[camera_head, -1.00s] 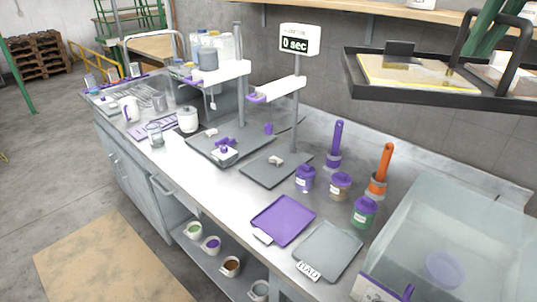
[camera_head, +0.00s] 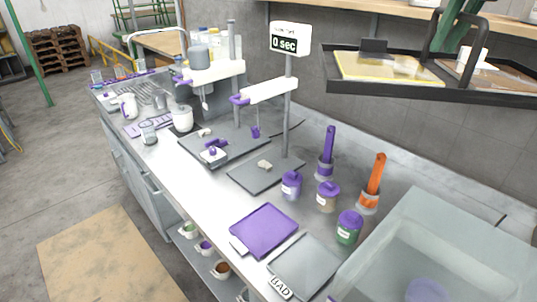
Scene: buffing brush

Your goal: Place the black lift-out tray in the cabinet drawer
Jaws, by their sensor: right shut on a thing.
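The black lift-out tray (camera_head: 405,91) hangs in the air at the upper right, close to the camera. It carries a yellow-edged clear pad (camera_head: 385,68), a small black block (camera_head: 374,46) and a brownish item at its right end. My right gripper (camera_head: 458,22), green, is at the tray's black handle and shut on it; its upper part is cut off by the frame's top. The cabinet (camera_head: 138,181) is under the steel bench at the left, its grey fronts with bar handles appearing shut. My left gripper is not in view.
The steel bench (camera_head: 190,164) holds a stand with a "0 sec" display (camera_head: 290,39), jars, orange and purple brushes, a purple tray (camera_head: 264,231) and a grey "BAD" tray (camera_head: 306,265). A clear box (camera_head: 430,255) stands at the lower right.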

